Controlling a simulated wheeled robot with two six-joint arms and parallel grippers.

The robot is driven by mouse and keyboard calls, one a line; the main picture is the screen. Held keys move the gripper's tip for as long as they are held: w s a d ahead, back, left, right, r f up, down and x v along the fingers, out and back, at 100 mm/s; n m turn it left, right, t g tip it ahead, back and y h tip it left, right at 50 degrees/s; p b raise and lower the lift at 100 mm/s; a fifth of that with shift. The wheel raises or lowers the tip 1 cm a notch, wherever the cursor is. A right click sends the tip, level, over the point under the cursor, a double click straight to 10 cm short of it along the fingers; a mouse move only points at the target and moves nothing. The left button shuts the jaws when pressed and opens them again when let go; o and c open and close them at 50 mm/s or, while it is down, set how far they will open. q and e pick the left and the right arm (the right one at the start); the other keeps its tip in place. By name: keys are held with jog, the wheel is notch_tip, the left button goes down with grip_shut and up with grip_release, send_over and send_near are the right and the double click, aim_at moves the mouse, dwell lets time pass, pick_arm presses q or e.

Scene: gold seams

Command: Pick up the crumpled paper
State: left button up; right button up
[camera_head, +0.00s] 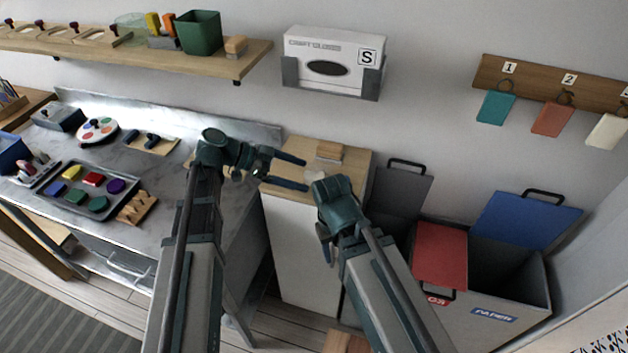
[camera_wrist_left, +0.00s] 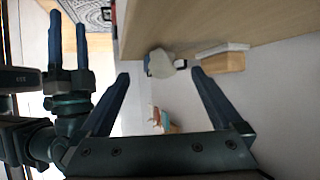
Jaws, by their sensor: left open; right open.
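The crumpled paper is a small pale lump (camera_head: 315,177) on the wooden top of the white cabinet (camera_head: 358,163), near its front edge. In the left wrist view the paper (camera_wrist_left: 160,65) shows centred just beyond my fingertips, with a dark and white item partly hidden behind it. My left gripper (camera_head: 306,174) is open, with its two fingers reaching over the cabinet top toward the paper; nothing is held. My right gripper (camera_head: 325,243) is open in front of the cabinet, pointing down, its fingers partly hidden by its own wrist. It also shows in the left wrist view (camera_wrist_left: 68,20).
A wooden block with a pale layer (camera_head: 329,151) lies behind the paper. The marble counter (camera_head: 160,205) with a paint tray (camera_head: 90,192) is at left. Bins with a red lid (camera_head: 440,255) and a blue lid (camera_head: 528,221) stand at right. A white dispenser (camera_head: 330,62) hangs above.

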aim_at(306, 174)
pick_arm(q)
jog(key=x, duration=0.1)
jog(key=b+x, duration=0.1)
jog(key=x, duration=0.1)
jog(key=b+x, duration=0.1)
jog(key=shift+w+d+f, duration=0.1)
jog(key=shift+w+f, duration=0.15)
jog(key=shift+w, duration=0.05)
jog(key=shift+d+f+b, duration=0.1)
jog(key=shift+d+b, duration=0.2)
jog(key=shift+d, duration=0.1)
jog(key=c, duration=1.4)
notch_tip(306, 174, up, 10)
jog(key=p, duration=1)
